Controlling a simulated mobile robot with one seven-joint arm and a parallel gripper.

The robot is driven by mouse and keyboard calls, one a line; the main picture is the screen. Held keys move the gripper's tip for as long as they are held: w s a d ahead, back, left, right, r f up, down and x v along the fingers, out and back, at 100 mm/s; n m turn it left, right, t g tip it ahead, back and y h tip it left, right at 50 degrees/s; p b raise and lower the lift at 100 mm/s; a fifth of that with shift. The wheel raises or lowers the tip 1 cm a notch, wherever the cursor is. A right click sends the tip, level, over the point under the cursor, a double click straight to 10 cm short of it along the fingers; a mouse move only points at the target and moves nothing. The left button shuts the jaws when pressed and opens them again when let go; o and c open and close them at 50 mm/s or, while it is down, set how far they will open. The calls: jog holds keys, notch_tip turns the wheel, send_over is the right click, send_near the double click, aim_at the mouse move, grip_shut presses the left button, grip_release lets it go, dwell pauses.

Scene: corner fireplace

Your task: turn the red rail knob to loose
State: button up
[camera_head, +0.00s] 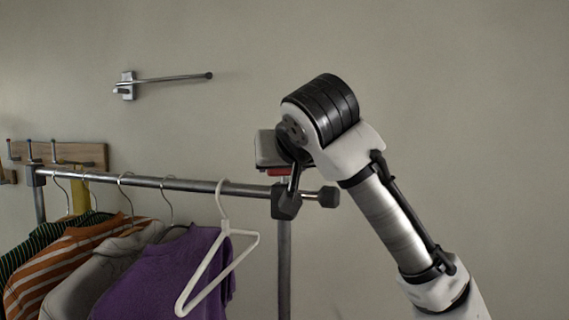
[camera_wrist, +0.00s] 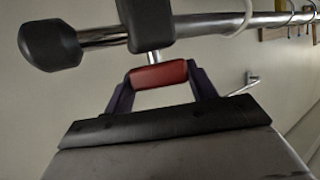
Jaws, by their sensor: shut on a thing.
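The red rail knob (camera_wrist: 158,75) shows in the wrist view on a short metal stem under the dark rail clamp (camera_wrist: 146,20). My gripper (camera_wrist: 160,78) has its two dark fingers around the knob, one at each end, and is shut on it. In the head view a strip of the red knob (camera_head: 279,172) shows beside the clamp at the right end of the rail, with my gripper (camera_head: 283,168) at it. The fingertips are mostly hidden there by my arm and the clamp.
The metal rail (camera_head: 190,185) carries several garments, including a purple sweater (camera_head: 165,270), and an empty white hanger (camera_head: 218,262). The rail ends in a black cap (camera_head: 329,197). A wall arm (camera_head: 165,79) and a wooden hook board (camera_head: 75,154) are on the wall behind.

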jog(key=n+g+y, duration=0.1)
jog(key=n+y, duration=0.2)
jog(key=n+g+y, duration=0.2)
jog(key=n+y, duration=0.1)
jog(key=shift+n+g+y, duration=0.3)
jog(key=shift+y, duration=0.1)
jog(key=n+g+y, duration=0.3)
jog(key=n+g, duration=0.2)
jog(key=shift+r+n+g+y, duration=0.1)
jog(key=shift+n+g+y, duration=0.2)
jog(key=shift+n+g, duration=0.1)
jog(key=o, duration=1)
jog(key=shift+d, duration=0.1)
jog(key=b+v, duration=0.1)
jog(key=v, duration=1.2)
jog(key=shift+s+d+r, duration=0.15)
jog(key=shift+d, duration=0.15)
